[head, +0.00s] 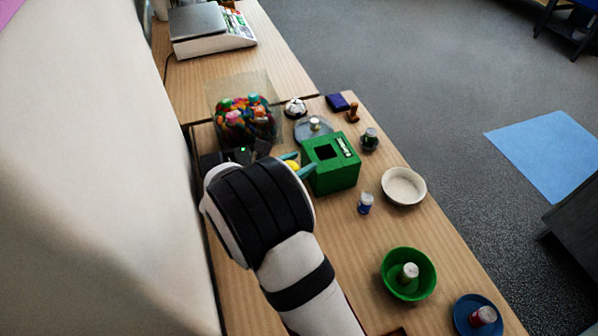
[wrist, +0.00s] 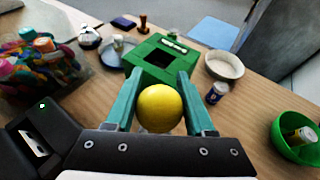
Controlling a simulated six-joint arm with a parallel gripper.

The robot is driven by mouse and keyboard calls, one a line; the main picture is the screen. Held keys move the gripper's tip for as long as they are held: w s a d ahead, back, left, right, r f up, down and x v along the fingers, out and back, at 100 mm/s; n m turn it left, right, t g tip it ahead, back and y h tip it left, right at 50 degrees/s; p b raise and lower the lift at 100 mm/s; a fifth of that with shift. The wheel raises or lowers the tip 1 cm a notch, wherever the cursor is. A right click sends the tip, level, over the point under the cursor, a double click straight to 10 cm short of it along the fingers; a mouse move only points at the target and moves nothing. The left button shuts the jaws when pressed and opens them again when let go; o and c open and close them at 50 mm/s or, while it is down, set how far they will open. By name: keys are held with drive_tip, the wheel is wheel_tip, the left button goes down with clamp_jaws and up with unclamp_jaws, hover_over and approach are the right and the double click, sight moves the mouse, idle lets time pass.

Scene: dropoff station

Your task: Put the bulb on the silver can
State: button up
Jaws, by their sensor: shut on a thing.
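My gripper (wrist: 160,98) is shut on a yellow round thing, which I take as the bulb (wrist: 160,108); it sits between the two green fingers. In the head view the bulb (head: 292,165) shows partly beside my wrist, left of the green box. Several small cans stand around, and I cannot tell surely which is the silver can. One pale can (head: 314,124) stands on a grey plate behind the green box. Another pale-topped can (head: 410,271) stands in a green bowl. A dark can (head: 369,138) and a blue-and-white can (head: 365,204) stand on the table, apart from my gripper.
The green box (head: 345,175) with a square opening is just ahead of my fingers. A clear bin of colourful items (head: 246,108) is at the left. A white bowl (head: 404,178), green bowl (head: 385,285) and blue plate (head: 463,312) line the right side.

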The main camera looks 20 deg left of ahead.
drive_tip(key=shift+f, duration=1.8)
drive_tip(key=shift+f, duration=0.1)
drive_tip(key=o, duration=1)
drive_tip(key=shift+o, duration=0.2)
